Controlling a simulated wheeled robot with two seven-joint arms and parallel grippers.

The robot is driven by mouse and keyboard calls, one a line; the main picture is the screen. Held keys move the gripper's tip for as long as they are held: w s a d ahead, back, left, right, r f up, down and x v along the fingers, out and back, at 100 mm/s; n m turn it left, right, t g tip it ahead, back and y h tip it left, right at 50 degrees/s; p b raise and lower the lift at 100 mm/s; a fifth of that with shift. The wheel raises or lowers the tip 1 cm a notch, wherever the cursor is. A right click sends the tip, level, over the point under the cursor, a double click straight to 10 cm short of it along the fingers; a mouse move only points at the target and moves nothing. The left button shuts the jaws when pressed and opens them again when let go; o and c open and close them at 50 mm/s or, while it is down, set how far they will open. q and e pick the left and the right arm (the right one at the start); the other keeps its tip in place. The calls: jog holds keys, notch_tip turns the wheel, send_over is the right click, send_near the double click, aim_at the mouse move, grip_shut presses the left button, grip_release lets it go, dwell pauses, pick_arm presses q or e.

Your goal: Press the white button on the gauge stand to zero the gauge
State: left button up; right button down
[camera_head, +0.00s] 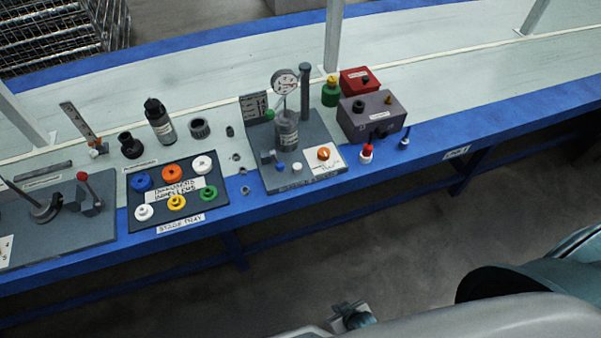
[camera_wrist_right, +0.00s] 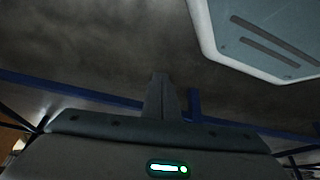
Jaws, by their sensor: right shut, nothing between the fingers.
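The gauge stand (camera_head: 316,131) is a dark grey base on the bench, with a round white dial gauge (camera_head: 285,82) above a grey cylinder (camera_head: 286,131). A small white button (camera_head: 297,167) sits near the front of its base, left of an orange knob (camera_head: 323,153) on a white plate. The dial reading is too small to tell. My right gripper (camera_head: 352,314) is low at the bottom of the head view, in front of the bench and well away from the button. It is shut and empty; its closed fingers (camera_wrist_right: 161,97) show in the right wrist view. My left gripper is out of view.
Left of the stand is a dark tray (camera_head: 190,210) of coloured knobs. Behind it stands a dark bottle (camera_head: 160,121). Right of the stand are a grey box (camera_head: 373,112) and a red box (camera_head: 358,79). The blue front edge (camera_head: 420,170) borders the bench.

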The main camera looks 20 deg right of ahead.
aim_at(297, 169)
jog(key=w+a+r+t+b, duration=0.3)
jog(key=w+r+t+b, duration=0.15)
jog(key=w+r, duration=1.25)
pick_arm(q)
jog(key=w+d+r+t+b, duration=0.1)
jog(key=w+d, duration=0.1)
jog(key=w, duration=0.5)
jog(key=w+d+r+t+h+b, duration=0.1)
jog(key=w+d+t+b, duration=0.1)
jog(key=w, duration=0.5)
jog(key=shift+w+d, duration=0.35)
pick_arm(e)
jog(key=w+d+r+m+t, duration=0.1)
jog(key=w+r, duration=0.4)
jog(key=r, duration=0.6)
jog(key=w+r+t, duration=0.4)
jog(key=w+r, duration=0.1)
jog(key=r, duration=0.7)
jog(key=shift+d+r+m+t, duration=0.3)
jog(key=shift+d+m+t, duration=0.05)
jog(key=shift+m, duration=0.05)
jog(key=shift+w, duration=0.1)
